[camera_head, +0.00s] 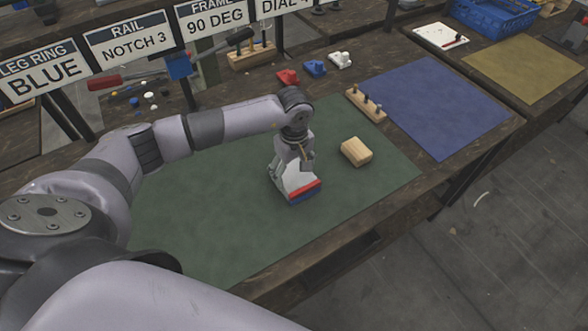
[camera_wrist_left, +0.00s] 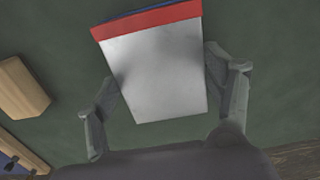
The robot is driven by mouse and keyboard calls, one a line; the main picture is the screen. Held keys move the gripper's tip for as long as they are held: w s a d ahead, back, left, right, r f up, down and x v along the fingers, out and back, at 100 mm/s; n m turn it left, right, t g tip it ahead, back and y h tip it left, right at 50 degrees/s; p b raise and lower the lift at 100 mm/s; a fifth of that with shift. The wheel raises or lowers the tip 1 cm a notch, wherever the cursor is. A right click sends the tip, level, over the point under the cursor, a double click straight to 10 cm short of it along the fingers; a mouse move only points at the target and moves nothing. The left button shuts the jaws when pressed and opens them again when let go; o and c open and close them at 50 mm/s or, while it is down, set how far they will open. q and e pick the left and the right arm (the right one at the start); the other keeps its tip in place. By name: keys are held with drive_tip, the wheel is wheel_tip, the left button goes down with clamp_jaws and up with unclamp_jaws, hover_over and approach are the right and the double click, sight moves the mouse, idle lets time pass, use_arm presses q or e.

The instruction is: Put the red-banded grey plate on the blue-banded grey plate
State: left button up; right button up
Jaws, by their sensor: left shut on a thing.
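The red-banded grey plate (camera_head: 298,182) is on the green mat in the head view, with its red band toward the front right. In the left wrist view the plate (camera_wrist_left: 157,75) lies between my two fingers. My left gripper (camera_head: 291,168) is shut on its side edges. The blue-banded grey plate (camera_head: 304,198) shows only as a blue band along and just under the red band. A thin blue strip (camera_wrist_left: 150,9) also shows past the red band in the wrist view. The rest of the blue-banded plate is hidden. I cannot tell whether the plates touch.
A wooden block (camera_head: 356,151) lies on the green mat (camera_head: 200,225), right of my left gripper. A pegged wooden strip (camera_head: 365,104) stands by the blue mat (camera_head: 440,100). Small red, blue and white parts sit behind. The mat's front left is clear.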

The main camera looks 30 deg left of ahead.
sight(294, 174)
use_arm(q)
drive_tip(key=o, duration=1.8)
drive_tip(key=shift+r, duration=0.1)
drive_tip(key=shift+w+r, duration=0.1)
drive_tip(key=shift+r, duration=0.15)
wheel_tip(294, 174, up, 12)
drive_tip(key=b, duration=0.3)
drive_tip(key=shift+f, duration=0.25)
drive_tip(key=shift+f, duration=0.1)
